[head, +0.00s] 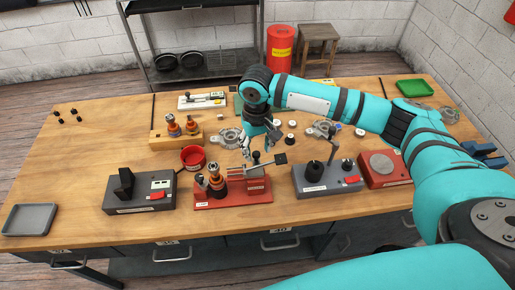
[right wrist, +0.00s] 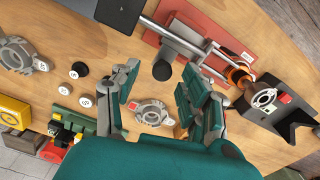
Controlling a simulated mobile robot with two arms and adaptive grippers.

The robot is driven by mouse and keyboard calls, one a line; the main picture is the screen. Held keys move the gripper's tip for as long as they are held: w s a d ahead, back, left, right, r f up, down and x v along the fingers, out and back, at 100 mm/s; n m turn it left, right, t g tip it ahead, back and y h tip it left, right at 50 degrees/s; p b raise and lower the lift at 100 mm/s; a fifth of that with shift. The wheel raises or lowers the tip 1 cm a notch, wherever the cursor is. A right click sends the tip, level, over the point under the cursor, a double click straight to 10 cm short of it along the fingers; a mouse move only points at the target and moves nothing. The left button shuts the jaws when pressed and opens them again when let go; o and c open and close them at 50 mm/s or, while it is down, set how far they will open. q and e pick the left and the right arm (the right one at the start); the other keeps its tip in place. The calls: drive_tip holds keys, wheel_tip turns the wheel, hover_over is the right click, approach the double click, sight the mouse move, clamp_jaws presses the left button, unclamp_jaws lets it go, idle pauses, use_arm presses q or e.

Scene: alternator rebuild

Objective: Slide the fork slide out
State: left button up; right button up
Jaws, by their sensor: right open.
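The fork slide (head: 245,171) is a grey metal bar on the red fixture (head: 262,196) at the front middle of the bench. Its black end piece (head: 280,158) stands to the right. An orange-and-dark rotor (head: 216,183) stands upright at the left of the fixture. In the right wrist view the slide's grey bar (right wrist: 180,40) lies across the red fixture (right wrist: 205,18), beyond my fingers. My right gripper (head: 257,146) is open and empty just behind and above the slide; its spread fingers also show in the right wrist view (right wrist: 163,95). My left gripper is not in view.
A dark grey station (head: 140,194) stands left of the fixture and another (head: 325,178) right of it. A red bowl (head: 193,157) and metal housings (head: 232,137) lie behind. A grey tray (head: 30,219) is at the far left. The bench's left part is mostly clear.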

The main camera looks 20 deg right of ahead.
sight(258, 153)
wheel_tip(258, 153, up, 11)
drive_tip(key=shift+d, duration=0.15)
drive_tip(key=shift+f, duration=0.1)
idle(0.4)
